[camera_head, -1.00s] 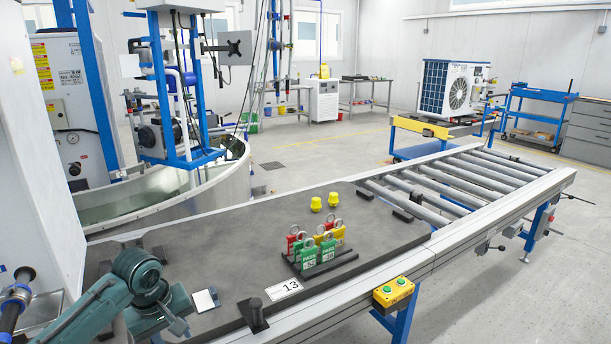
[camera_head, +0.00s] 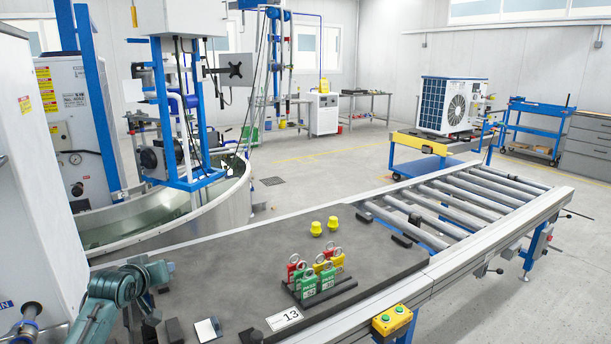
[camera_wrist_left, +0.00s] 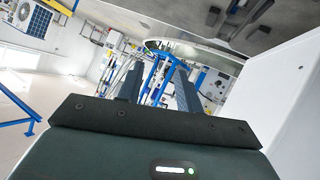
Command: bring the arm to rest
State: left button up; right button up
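My left arm (camera_head: 118,287), teal, comes in at the lower left of the head view, its bent joints in front of the dark bench top's left end. Behind the fingers, the blue frame and the round tank appear tilted. My right arm and right gripper are in neither view.
The dark bench top (camera_head: 225,265) bears a rack with red, yellow and green tags (camera_head: 318,278), two yellow caps (camera_head: 324,226) and a white card (camera_head: 208,329). A roller conveyor (camera_head: 450,205) extends right. A metal tank (camera_head: 165,222) stands behind, and a white cabinet (camera_head: 35,190) at left.

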pick_arm(q)
notch_tip(320, 180, up, 8)
jog(key=w+a+m+t+y, duration=0.1)
jog(key=w+m+t, duration=0.1)
jog(key=m+t, duration=0.35)
jog(key=s+d+f+m+g+h, duration=0.1)
jog(key=s+d+f+g, duration=0.1)
jog(key=s+d+f, duration=0.55)
jog(key=s+d+f+m+g+h, duration=0.15)
jog(key=s+d+f, duration=0.25)
jog(key=s+f, duration=0.6)
jog(key=s+d+f+g, duration=0.1)
jog(key=s+d+f, duration=0.2)
jog(key=s, duration=0.4)
jog(key=s+d+f+g+h, duration=0.1)
jog(key=s+d+f, duration=0.2)
jog(key=s, duration=0.4)
jog(key=s+d+f+n+g+h, duration=0.1)
jog(key=s+d+f, duration=0.2)
jog(key=s, duration=0.5)
jog(key=shift+d+g, duration=0.3)
jog(key=shift+d, duration=0.1)
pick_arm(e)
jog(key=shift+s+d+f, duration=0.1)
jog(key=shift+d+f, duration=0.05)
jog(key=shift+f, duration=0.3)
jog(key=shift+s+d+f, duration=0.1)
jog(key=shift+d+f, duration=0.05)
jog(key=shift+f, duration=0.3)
